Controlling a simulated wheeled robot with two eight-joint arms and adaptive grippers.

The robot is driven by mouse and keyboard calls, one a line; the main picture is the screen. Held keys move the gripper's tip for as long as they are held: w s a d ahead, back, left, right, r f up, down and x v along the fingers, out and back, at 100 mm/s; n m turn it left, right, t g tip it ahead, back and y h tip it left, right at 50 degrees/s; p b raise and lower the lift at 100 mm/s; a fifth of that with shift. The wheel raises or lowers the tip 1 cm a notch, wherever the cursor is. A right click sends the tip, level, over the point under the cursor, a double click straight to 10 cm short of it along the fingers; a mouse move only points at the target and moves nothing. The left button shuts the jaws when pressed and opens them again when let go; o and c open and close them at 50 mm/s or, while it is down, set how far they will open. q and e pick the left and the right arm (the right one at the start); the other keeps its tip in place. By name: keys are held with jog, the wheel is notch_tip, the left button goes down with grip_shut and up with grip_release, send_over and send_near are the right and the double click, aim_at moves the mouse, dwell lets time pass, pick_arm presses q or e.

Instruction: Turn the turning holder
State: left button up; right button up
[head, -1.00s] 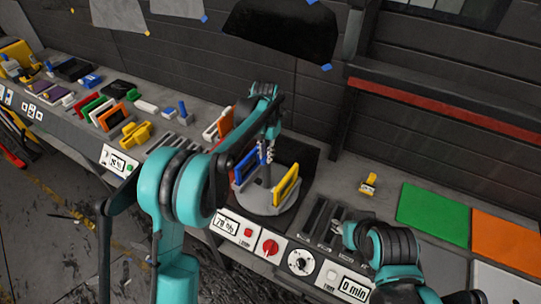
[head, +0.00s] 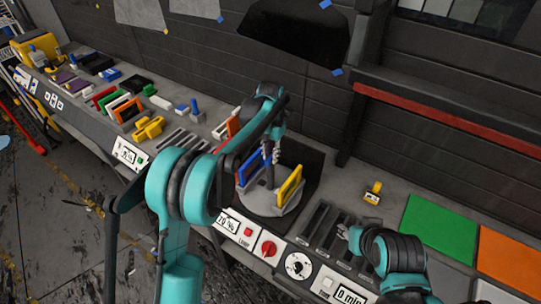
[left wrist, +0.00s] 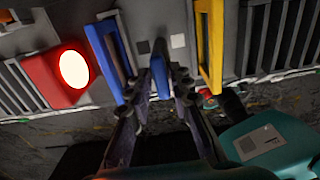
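The turning holder (head: 262,206) is a round grey disc on the bench in the head view. In the left wrist view my fingers (left wrist: 160,82) close in on both sides of a small blue handle (left wrist: 158,72), between the blue frame (left wrist: 107,58) and the yellow frame (left wrist: 210,45). My right gripper (head: 345,232) is by the slotted rack; its fingers are too small to judge.
A red knob (head: 267,249) and a black dial (head: 298,265) are on the bench front. A slotted rack (head: 322,228), a small yellow block (head: 373,192) and a green panel (head: 436,230) lie to the right. Several coloured frames and tools fill the left bench.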

pick_arm(q)
jog(key=shift+o, duration=0.2)
notch_tip(320, 180, up, 12)
dwell(0.5)
dwell(0.4)
jog(key=s+a+f+m+t+b, duration=0.2)
jog(key=s+a+m+b, duration=0.2)
jog(key=s+m, duration=0.3)
jog(key=s+a+f+m+t+b, duration=0.1)
jog(key=s+a+f+m+b, duration=0.15)
jog(key=s+m, duration=0.45)
jog(key=s+a+f+m+t+b, duration=0.2)
jog(key=s+a+f+m+b, duration=0.1)
jog(key=s+f+m, duration=0.4)
jog(key=s+a+f+m+t+b, duration=0.2)
jog(key=s+a+f+m+b, duration=0.1)
jog(key=s+f+m, duration=0.5)
jog(key=shift+s+f+m+b, duration=0.2)
jog(key=shift+s+m+b, duration=0.3)
jog(key=shift+m+b, duration=0.25)
